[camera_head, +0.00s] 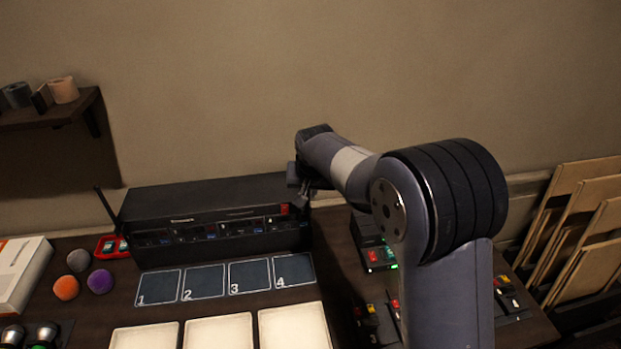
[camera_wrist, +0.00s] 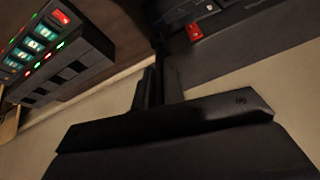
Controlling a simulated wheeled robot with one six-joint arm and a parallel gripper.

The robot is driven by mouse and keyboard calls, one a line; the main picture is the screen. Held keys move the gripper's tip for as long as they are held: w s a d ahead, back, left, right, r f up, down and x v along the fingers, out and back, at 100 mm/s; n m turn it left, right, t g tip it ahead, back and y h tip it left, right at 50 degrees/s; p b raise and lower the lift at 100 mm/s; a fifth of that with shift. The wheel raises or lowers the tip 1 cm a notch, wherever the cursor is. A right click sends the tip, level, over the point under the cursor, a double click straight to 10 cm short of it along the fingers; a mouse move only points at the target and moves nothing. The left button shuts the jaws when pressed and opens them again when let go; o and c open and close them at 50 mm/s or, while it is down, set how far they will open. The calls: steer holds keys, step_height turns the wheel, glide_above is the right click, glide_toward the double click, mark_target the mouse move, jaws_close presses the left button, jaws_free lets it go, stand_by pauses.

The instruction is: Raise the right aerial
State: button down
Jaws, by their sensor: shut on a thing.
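The black receiver (camera_head: 215,220) stands at the back of the desk, against the wall. Its left aerial (camera_head: 106,207) is a thin dark rod, tilted up and to the left. My gripper (camera_head: 302,186) is at the receiver's right end, by the top corner. In the wrist view my gripper (camera_wrist: 157,80) is closed, with its dark fingers close together at the receiver's end. It is shut on the right aerial, which is mostly hidden by the fingers and hard to tell from them. The receiver's front with a red switch (camera_wrist: 195,31) shows beside the fingers.
Several numbered dark pads (camera_head: 205,282) lie before the receiver, with pale trays (camera_head: 218,333) nearer. Coloured balls (camera_head: 100,281) and a red tray (camera_head: 104,252) are at left. A button unit (camera_head: 373,257) stands right of the receiver, below my arm; it also shows in the wrist view (camera_wrist: 80,60).

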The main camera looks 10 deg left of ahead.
steer(key=shift+w+a+r+g+h+p, duration=0.2)
steer(key=shift+w+g+p, duration=0.3)
steer(key=shift+w+p, duration=0.05)
steer(key=shift+w+a+r+g+h+p, duration=0.15)
steer(key=shift+w+a+g+h+p, duration=0.05)
steer(key=shift+w+g+p, duration=0.3)
steer(key=shift+w+a+g+h, duration=0.2)
steer(key=shift+w+a+g, duration=0.05)
steer(key=shift+w+g, duration=0.25)
steer(key=shift+w+a+g+h, duration=0.2)
steer(key=shift+w+g, duration=0.25)
steer(key=shift+g, duration=0.05)
steer(key=shift+w, duration=0.1)
steer(key=shift+g, duration=0.3)
steer(key=c, duration=1.5)
jaws_free()
steer(key=shift+r, duration=0.15)
step_height(320, 180, up, 11)
steer(key=shift+f, duration=0.2)
steer(key=shift+f, duration=0.2)
